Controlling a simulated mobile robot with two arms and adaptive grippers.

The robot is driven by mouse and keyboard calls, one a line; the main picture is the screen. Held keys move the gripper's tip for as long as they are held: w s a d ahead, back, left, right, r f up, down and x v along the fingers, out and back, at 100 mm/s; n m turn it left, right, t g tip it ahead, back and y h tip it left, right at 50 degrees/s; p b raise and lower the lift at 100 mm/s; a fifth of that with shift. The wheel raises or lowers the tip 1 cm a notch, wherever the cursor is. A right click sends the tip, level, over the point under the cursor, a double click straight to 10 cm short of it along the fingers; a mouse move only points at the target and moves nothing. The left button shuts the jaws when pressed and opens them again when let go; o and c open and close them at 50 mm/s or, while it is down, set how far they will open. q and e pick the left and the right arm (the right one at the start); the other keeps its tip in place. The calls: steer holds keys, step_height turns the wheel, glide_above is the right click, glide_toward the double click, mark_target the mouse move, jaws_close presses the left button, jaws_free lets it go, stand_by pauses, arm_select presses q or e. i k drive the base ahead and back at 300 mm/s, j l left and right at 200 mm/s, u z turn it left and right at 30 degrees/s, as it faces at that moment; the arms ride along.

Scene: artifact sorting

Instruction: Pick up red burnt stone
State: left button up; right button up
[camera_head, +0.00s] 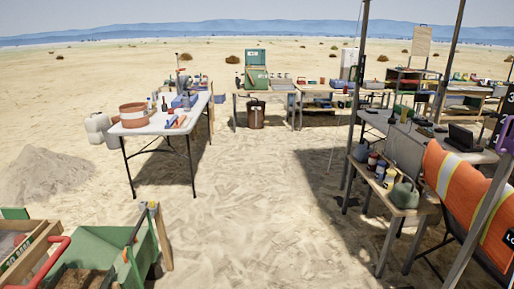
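I cannot make out a red burnt stone in the head view. Small items on the tables are too small to identify. The white table (158,128) at the left bears a round reddish-brown container (133,115), some red and blue items and other small objects. Neither of my grippers shows in this view.
A green bin (115,244) and a wooden frame fill the bottom left, near a sand heap (48,175). A low wooden bench (399,207) with jars and an orange vest (462,190) stand at the right. Tables line the back. The sandy middle is clear.

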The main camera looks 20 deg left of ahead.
mark_target(18, 240)
steer(key=i+u, duration=0.65)
steer(key=u, duration=0.2)
steer(key=i+l+u, duration=0.2)
steer(key=u, duration=0.25)
steer(key=i+l+u, duration=0.45)
steer(key=k+j, duration=0.05)
steer(key=j, duration=0.05)
